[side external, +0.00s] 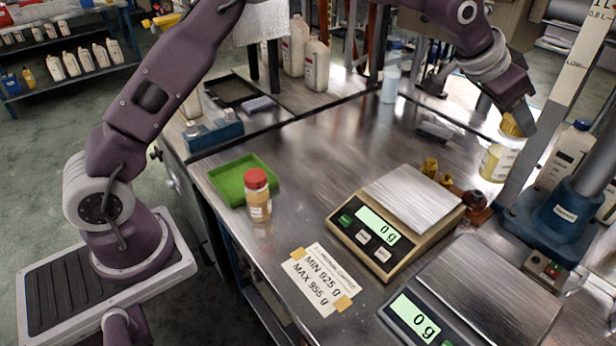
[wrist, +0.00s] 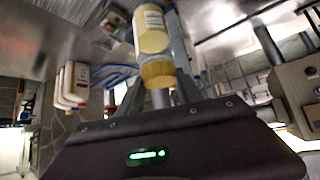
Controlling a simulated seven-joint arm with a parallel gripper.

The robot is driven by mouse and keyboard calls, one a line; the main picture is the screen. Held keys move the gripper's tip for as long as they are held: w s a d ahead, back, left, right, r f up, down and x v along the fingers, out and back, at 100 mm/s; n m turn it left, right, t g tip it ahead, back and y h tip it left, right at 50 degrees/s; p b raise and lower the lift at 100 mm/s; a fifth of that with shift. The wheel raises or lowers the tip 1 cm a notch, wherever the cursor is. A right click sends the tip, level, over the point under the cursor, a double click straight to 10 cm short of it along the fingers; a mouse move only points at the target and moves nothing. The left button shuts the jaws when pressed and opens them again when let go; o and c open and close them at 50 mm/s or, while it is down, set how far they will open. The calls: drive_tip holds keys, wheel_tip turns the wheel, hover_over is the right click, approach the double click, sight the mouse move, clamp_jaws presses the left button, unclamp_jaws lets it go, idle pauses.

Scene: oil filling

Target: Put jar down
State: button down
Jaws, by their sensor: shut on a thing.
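A jar with pale yellow contents, a white label and a yellow lid (side external: 497,162) hangs from my gripper (side external: 516,120) at the right of the side external view. My gripper is shut on it at the lid end. The jar also shows in the wrist view (wrist: 152,38), with its yellow lid between the fingers. It appears to be clear of the table, though its height is hard to tell. A second jar with a red lid (side external: 258,200) stands upright on the steel table (side external: 300,175) at the left, away from my gripper.
Two scales, a beige one (side external: 400,215) and a darker one (side external: 480,300), both read 0 g. A green tray (side external: 228,174) lies behind the red-lidded jar. A blue stand (side external: 560,215) and white jug (side external: 565,155) are close right of the held jar. The table's middle is clear.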

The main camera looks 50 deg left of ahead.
drive_tip(key=s+a+f+n+y, duration=0.1)
drive_tip(key=s+a+n+y, duration=0.4)
drive_tip(key=a, duration=0.7)
drive_tip(key=s+a+f+n+y, duration=0.1)
drive_tip(key=s+a+n+y, duration=0.35)
drive_tip(key=a, duration=0.75)
drive_tip(key=s+a+r+n+g+y, duration=0.2)
drive_tip(key=s+a+n+g, duration=0.2)
drive_tip(key=s+a+n, duration=0.5)
drive_tip(key=s+a+r+n+g+y, duration=0.2)
drive_tip(key=s+a+n+g, duration=0.25)
drive_tip(key=s+a, duration=0.75)
wheel_tip(320, 180, down, 21)
drive_tip(key=s+d, duration=0.1)
drive_tip(key=s, duration=0.1)
drive_tip(key=shift+d+f+n, duration=0.15)
drive_tip(key=shift+d+n, duration=0.05)
drive_tip(key=shift+n, duration=0.1)
drive_tip(key=shift+f+t, duration=0.1)
drive_tip(key=shift+t, duration=0.15)
drive_tip(key=c, duration=0.8)
unclamp_jaws()
drive_tip(key=shift+w, duration=0.1)
